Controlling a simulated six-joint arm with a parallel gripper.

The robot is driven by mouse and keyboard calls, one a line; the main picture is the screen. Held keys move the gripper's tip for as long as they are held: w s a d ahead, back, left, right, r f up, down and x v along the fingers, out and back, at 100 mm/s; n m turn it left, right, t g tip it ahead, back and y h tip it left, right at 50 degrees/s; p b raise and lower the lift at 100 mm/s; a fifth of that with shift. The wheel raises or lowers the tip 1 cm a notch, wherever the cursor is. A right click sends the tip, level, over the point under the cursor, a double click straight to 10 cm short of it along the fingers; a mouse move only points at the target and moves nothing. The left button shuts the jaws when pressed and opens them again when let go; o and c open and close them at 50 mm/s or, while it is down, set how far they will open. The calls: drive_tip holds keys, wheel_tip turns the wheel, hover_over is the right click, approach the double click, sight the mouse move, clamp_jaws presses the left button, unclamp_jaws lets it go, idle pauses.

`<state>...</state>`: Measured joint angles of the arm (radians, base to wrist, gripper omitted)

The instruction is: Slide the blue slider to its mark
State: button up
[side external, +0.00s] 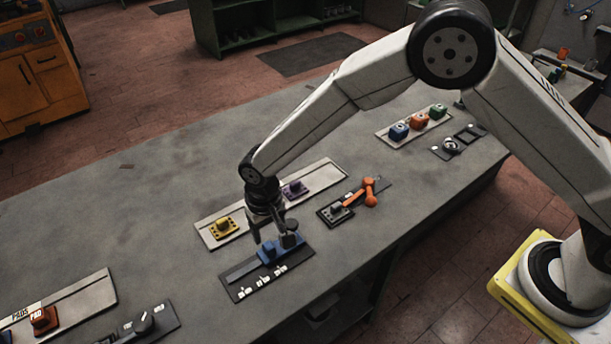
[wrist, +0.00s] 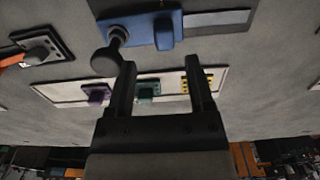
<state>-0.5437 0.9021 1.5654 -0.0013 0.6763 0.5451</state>
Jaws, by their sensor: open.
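The blue slider (side external: 267,253) sits toward the right end of its track on a dark plate (side external: 236,279). The bare slot runs left from it, and several small white labels line the plate's near edge. In the wrist view the slider (wrist: 141,25) is at the top, with a raised blue block and a dark ball-ended knob (wrist: 105,61). My gripper (side external: 268,236) is just above the slider and pointing down; in the wrist view its open fingers (wrist: 161,76) hold nothing. Contact with the slider cannot be told. The label text is too small to read.
Behind the plate, a pale strip (side external: 212,234) carries yellow (side external: 223,226), purple (side external: 295,188) and teal (wrist: 148,88) blocks. An orange lever (side external: 370,192) stands to the right. Blue, orange and green blocks are farther back. A dial (side external: 146,323) lies front left.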

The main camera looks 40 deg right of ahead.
drive_tip(key=shift+r, duration=0.9)
drive_tip(key=shift+d, duration=0.1)
drive_tip(key=s+d+r+t, duration=0.15)
drive_tip(key=d+r, duration=0.25)
drive_tip(key=d, duration=0.4)
drive_tip(key=s+d+r, duration=0.3)
drive_tip(key=d+r, duration=0.1)
drive_tip(key=d, duration=0.4)
drive_tip(key=s+d+r+t, duration=0.1)
drive_tip(key=s+d+r, duration=0.1)
drive_tip(key=s+d, duration=0.7)
drive_tip(key=shift+s+d+r, duration=0.4)
drive_tip(key=shift+s, duration=0.3)
drive_tip(key=shift+c, duration=0.2)
